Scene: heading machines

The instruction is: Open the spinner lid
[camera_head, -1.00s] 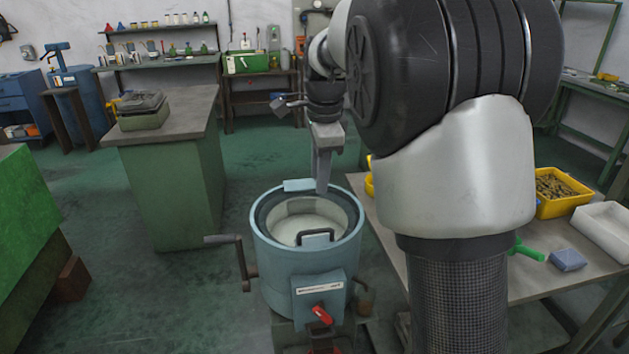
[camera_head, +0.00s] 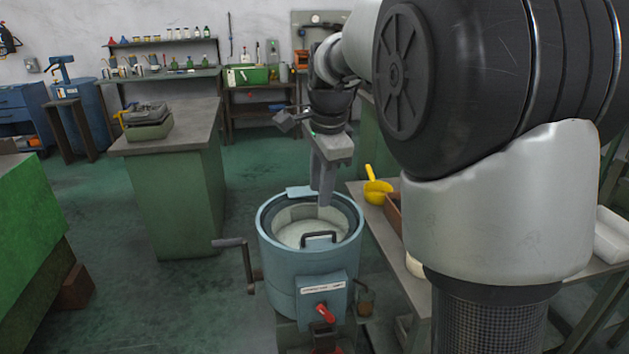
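The spinner (camera_head: 300,270) is a blue-grey drum standing in the lower middle, with a crank (camera_head: 243,262) on its left and a red lever (camera_head: 324,313) low on its front. A black U-shaped handle (camera_head: 319,238) sits at the front of its top, and a pale blue tab (camera_head: 302,192) sits at the back rim. A pale round surface shows inside the rim; I cannot tell whether it is the lid or the inside. My gripper (camera_head: 325,203) points down over the back right of the top, apart from the handle. Its fingers overlap from this side, so their gap is hidden.
A table (camera_head: 413,305) stands close on the right, with a yellow scoop (camera_head: 376,186) on it, partly hidden by my arm. A green cabinet (camera_head: 175,200) stands behind left, and a green block (camera_head: 28,225) at the far left. Green floor is clear left of the spinner.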

